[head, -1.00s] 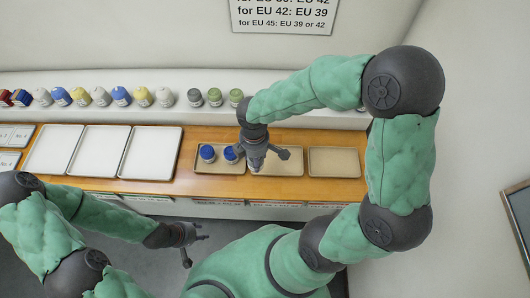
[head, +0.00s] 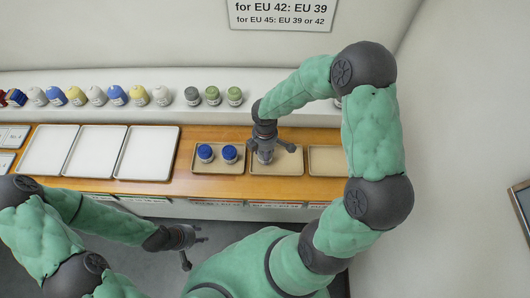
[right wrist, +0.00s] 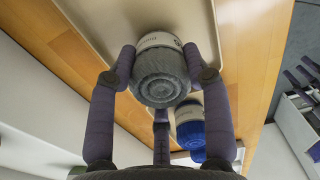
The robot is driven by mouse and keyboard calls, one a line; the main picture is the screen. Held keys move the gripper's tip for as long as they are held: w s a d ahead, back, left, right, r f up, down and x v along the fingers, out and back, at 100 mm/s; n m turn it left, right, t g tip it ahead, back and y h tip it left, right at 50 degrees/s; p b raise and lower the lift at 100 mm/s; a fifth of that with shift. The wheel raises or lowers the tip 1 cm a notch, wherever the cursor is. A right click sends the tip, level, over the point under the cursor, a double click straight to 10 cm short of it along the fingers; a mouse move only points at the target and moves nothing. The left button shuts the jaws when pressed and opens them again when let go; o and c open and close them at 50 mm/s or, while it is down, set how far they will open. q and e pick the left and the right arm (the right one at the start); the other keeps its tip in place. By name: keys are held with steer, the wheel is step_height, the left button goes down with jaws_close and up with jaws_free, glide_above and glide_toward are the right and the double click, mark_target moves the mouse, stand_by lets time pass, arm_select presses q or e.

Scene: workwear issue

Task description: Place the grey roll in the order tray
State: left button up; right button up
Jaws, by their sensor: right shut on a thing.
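My right gripper (head: 266,156) is over the middle beige tray (head: 290,168) in the head view. In the right wrist view its fingers are shut on a grey roll (right wrist: 160,78) with a white label band. The head view mostly hides this roll behind the gripper. Whether the roll touches the tray I cannot tell. Two blue rolls (head: 205,152) stand in the left beige tray (head: 215,170); one blue roll (right wrist: 191,132) also shows in the right wrist view. My left gripper (head: 192,247) is open and empty, low in front of the counter.
The right beige tray (head: 328,161) is empty. Three empty white trays (head: 98,150) lie at the left of the wooden counter (head: 185,187). Several rolls in yellow, white, blue, green and grey (head: 191,97) stand on the back shelf (head: 300,108). A sign (head: 283,14) hangs above.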

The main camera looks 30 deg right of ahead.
steer(key=shift+f, duration=0.15)
steer(key=o, duration=1.2)
steer(key=shift+c, duration=0.2)
steer(key=shift+r, duration=0.4)
step_height(320, 180, up, 12)
steer(key=p, duration=0.2)
steer(key=shift+f+p, duration=0.2)
steer(key=shift+p, duration=0.1)
steer(key=shift+w, duration=0.1)
